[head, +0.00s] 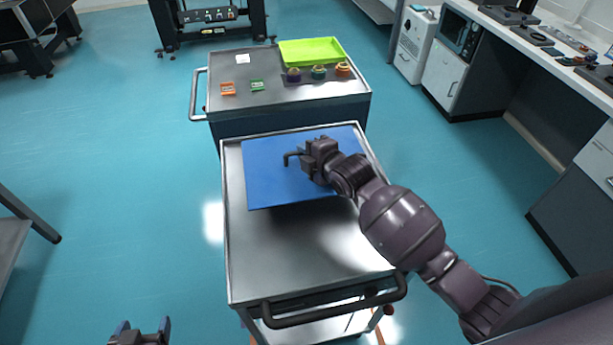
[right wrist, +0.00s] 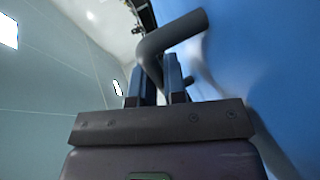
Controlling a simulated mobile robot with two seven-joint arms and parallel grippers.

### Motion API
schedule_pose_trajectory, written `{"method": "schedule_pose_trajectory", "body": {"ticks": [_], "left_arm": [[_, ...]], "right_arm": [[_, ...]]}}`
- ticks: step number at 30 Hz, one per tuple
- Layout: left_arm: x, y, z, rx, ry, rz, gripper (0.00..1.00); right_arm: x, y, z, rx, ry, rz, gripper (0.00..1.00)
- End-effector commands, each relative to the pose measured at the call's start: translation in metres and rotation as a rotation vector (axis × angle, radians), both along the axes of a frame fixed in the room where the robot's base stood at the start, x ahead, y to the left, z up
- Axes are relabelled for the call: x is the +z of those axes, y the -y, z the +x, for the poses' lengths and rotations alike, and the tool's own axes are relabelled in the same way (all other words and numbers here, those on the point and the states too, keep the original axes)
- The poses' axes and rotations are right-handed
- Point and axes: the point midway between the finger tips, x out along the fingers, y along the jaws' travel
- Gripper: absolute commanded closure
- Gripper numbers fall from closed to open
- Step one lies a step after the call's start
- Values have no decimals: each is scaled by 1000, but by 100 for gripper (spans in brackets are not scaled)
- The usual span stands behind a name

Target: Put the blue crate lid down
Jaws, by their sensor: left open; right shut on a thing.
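The blue crate lid (head: 270,180) is a flat blue panel over the far part of the near cart's grey top (head: 275,250). A dark shadow lies beside its near edge; I cannot tell whether it touches the top. My right gripper (head: 304,160) is shut on the lid's dark bent handle (head: 289,156). In the right wrist view the handle (right wrist: 160,48) passes between the fingers (right wrist: 154,80), and the blue lid face (right wrist: 255,70) fills the right side. My left gripper (head: 141,328) is open and empty at the bottom left, over the floor, away from the cart.
A second cart (head: 255,102) stands beyond, with a lime-green tray (head: 312,47), a dark holder with several coloured round pieces (head: 318,72), and small orange (head: 228,89) and green (head: 258,85) items. The near cart's front half is bare; its push handle (head: 335,311) faces me.

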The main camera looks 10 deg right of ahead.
Motion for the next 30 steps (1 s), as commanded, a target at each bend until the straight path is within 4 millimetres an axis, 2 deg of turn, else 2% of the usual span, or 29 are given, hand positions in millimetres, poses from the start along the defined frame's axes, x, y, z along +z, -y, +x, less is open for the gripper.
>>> {"method": "schedule_pose_trajectory", "body": {"ticks": [1,4,12,19,23,30], "left_arm": [[-1,0,1,0,1,0,24],[-2,0,1,0,2,0,24],[-4,0,1,0,1,0,24],[-9,0,-1,0,-4,0,24],[-11,-1,-4,2,-9,1,24],[-12,-1,-5,2,-12,1,24]], "right_arm": [[-12,0,0,-2,-3,2,100],[-29,0,0,-1,-3,3,100],[-49,0,0,0,0,1,100],[-80,0,0,-1,-2,1,100],[-86,0,0,0,1,0,100],[-86,0,0,0,1,0,100]]}}
